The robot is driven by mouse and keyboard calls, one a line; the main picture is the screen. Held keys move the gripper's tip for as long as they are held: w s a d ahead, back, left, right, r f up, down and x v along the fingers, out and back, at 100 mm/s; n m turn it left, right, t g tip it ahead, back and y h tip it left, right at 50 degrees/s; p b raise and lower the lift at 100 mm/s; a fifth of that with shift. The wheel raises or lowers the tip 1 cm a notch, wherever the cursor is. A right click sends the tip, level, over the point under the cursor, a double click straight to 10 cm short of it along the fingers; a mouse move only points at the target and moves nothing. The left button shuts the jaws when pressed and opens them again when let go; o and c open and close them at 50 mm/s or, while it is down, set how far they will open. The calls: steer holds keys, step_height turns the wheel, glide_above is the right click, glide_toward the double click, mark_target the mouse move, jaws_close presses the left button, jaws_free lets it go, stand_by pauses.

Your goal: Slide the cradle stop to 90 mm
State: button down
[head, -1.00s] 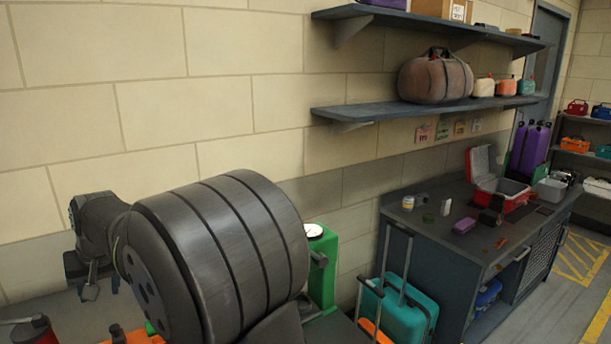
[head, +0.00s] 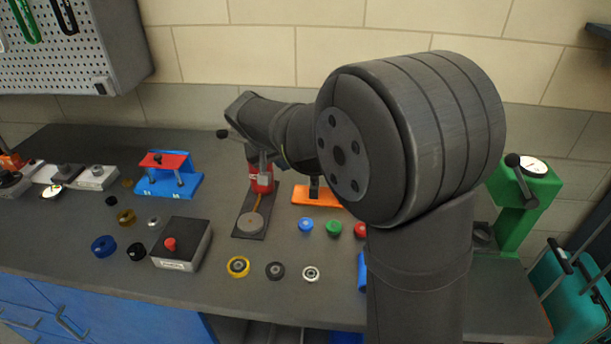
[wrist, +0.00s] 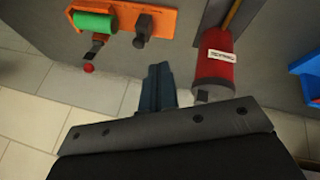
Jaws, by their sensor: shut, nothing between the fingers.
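An orange fixture (head: 318,196) stands at the back of the bench, partly behind my arm, with a dark upright block (head: 314,186) on it. In the wrist view the orange fixture (wrist: 120,18) carries a green cylinder (wrist: 95,24) and a dark knobbed piece (wrist: 142,30). I cannot tell which part is the cradle stop, and no millimetre scale is readable. My gripper (wrist: 158,72) is shut and empty, apart from the fixture and left of a red cylinder (wrist: 214,68) with a white label. The red cylinder (head: 261,180) is just below my gripper in the head view.
A blue fixture with a red top (head: 166,160) stands to the left. A grey box with a red button (head: 182,246) and several coloured rings and knobs lie in front. A green press with a dial (head: 525,200) stands right.

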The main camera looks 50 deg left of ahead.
steer(key=s, duration=0.1)
glide_toward(314, 186)
steer(key=shift+t, duration=0.4)
steer(key=a+f, duration=0.2)
steer(key=f, duration=0.1)
steer(key=shift+w+a+f, duration=0.15)
steer(key=shift+a+f, duration=0.1)
steer(key=shift+a, duration=0.1)
steer(key=shift+w+d+f+n, duration=0.15)
steer(key=shift+w+n, duration=0.15)
steer(key=shift+w, duration=0.3)
steer(key=shift+w+d, duration=2.2)
steer(key=shift+d, duration=0.05)
